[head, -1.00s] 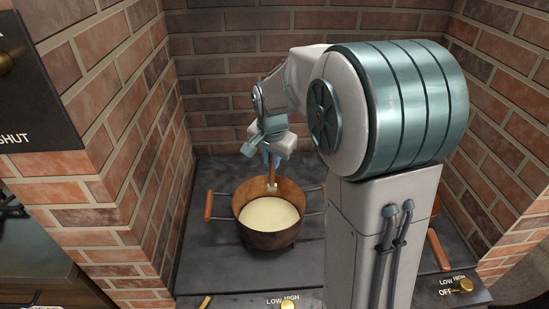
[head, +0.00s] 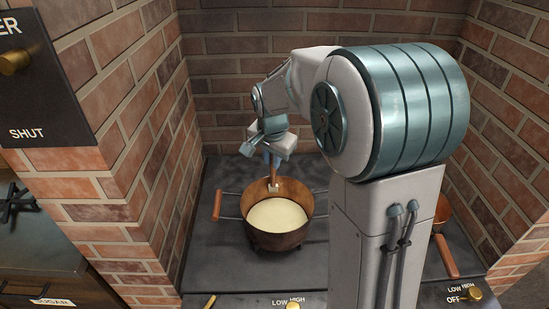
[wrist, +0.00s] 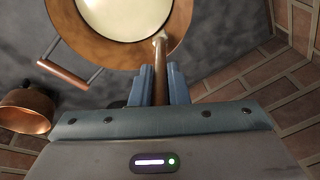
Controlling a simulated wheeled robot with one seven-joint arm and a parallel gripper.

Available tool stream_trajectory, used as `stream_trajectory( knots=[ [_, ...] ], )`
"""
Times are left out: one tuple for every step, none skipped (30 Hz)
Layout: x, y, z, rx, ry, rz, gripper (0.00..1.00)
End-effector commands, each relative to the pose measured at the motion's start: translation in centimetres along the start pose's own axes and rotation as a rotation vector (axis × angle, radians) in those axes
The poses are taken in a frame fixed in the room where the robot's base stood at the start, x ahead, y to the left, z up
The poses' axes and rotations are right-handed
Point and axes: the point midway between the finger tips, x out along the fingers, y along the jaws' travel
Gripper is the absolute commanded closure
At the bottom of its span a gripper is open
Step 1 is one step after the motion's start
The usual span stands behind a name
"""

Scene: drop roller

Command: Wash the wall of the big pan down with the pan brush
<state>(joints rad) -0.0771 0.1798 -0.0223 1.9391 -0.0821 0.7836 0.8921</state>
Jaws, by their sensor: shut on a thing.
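The big pan (head: 277,240) is copper with two side handles and stands on the dark stove top, holding a pale cream liquid (head: 278,214). My gripper (head: 272,160) is above the pan's back rim, pointing down. It is shut on the pan brush (head: 273,181), whose wooden handle runs down into the pan. The brush's pale head (head: 273,188) is at the inside of the back wall, above the liquid. Whether it touches the wall I cannot tell. In the wrist view the brush handle (wrist: 160,75) shows between the fingers, with the pan rim (wrist: 182,22) beyond.
A smaller copper pan (head: 444,212) stands at the right, partly hidden behind my arm; it also shows in the wrist view (wrist: 27,110). Brick walls (head: 240,120) close in the stove at the back and sides. Knobs (head: 292,307) line the front edge.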

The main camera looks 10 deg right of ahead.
Motion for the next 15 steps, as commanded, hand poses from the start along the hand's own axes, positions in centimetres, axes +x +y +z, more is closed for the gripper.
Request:
stream_trajectory(
  knots=[
    [0.0,-0.2,0.1,-0.002,0.001,-0.002,1.00],
    [0.0,-0.3,0.2,-0.002,0.001,-0.002,1.00],
    [0.0,-0.4,0.3,-0.002,0.001,-0.002,1.00],
    [0.0,-0.5,0.3,-0.002,0.001,-0.002,1.00],
    [0.0,-0.6,0.4,-0.002,0.001,-0.002,1.00],
    [0.0,-0.6,0.4,-0.001,0.001,-0.003,1.00],
    [-0.1,-0.7,0.5,-0.001,0.002,-0.003,1.00],
    [-0.1,-0.7,0.5,-0.001,0.002,-0.003,1.00],
    [-0.1,-0.7,0.5,-0.001,0.002,-0.003,1.00],
    [-0.1,-0.7,0.6,-0.001,0.002,-0.003,1.00],
    [-0.1,-0.8,0.7,-0.001,0.002,-0.004,1.00],
    [-0.1,-0.8,0.8,-0.002,0.002,-0.004,1.00],
    [-0.1,-0.9,0.9,-0.002,0.002,-0.004,1.00],
    [-0.1,-1.0,1.0,-0.003,0.002,-0.004,1.00],
    [-0.1,-1.0,1.1,-0.003,0.002,-0.004,1.00]
  ],
)
